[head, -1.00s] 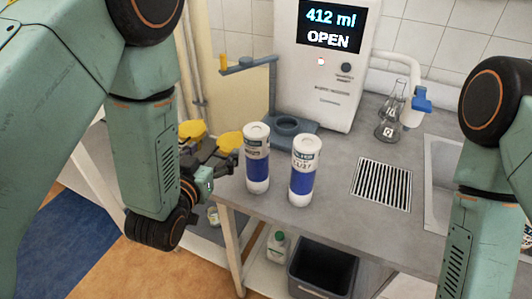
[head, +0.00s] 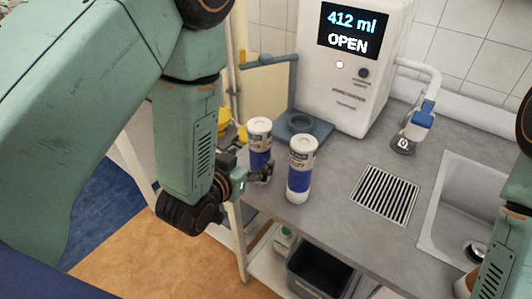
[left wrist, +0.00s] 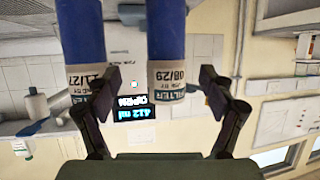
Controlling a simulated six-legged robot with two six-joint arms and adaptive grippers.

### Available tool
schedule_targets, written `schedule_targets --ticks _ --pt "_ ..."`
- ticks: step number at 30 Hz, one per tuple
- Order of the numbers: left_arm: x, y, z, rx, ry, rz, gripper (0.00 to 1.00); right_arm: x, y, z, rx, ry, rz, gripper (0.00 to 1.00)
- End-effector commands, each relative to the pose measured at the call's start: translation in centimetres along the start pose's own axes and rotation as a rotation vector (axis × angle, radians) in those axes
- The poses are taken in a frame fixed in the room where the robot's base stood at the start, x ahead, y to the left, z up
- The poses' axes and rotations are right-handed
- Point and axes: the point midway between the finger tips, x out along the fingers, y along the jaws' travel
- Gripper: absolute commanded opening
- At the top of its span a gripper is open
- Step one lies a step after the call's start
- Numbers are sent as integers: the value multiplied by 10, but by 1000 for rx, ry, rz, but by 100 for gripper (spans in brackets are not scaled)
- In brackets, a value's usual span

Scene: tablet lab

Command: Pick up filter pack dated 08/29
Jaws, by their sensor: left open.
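Two white filter packs with blue bands stand upright on the grey bench. The left one (head: 259,134) reads 08/29 in the left wrist view (left wrist: 167,72), which is upside down. The right one (head: 300,168) reads 11/27 there (left wrist: 84,70). My left gripper (head: 259,173) is open, low beside the 08/29 pack. In the left wrist view its fingers (left wrist: 156,90) spread either side of the 08/29 pack, with the left finger close to the 11/27 pack. Contact cannot be told. My right gripper is out of view.
A white dispenser (head: 353,90) with a 412 ml OPEN display stands behind, beside a blue-grey stand (head: 300,124). A drain grille (head: 384,193) and sink (head: 453,200) lie to the right. A dark bin (head: 318,270) is under the bench.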

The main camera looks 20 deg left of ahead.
Motion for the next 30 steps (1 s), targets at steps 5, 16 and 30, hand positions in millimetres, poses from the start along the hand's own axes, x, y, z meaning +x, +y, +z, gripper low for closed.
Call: schedule_targets --ticks 5,16,30 --pt "15 -4 1 -3 -3 -2 82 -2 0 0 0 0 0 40" --pt "57 -7 -4 -3 -2 -3 82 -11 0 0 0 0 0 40" --pt "78 -4 -2 -2 -4 -3 82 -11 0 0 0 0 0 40"
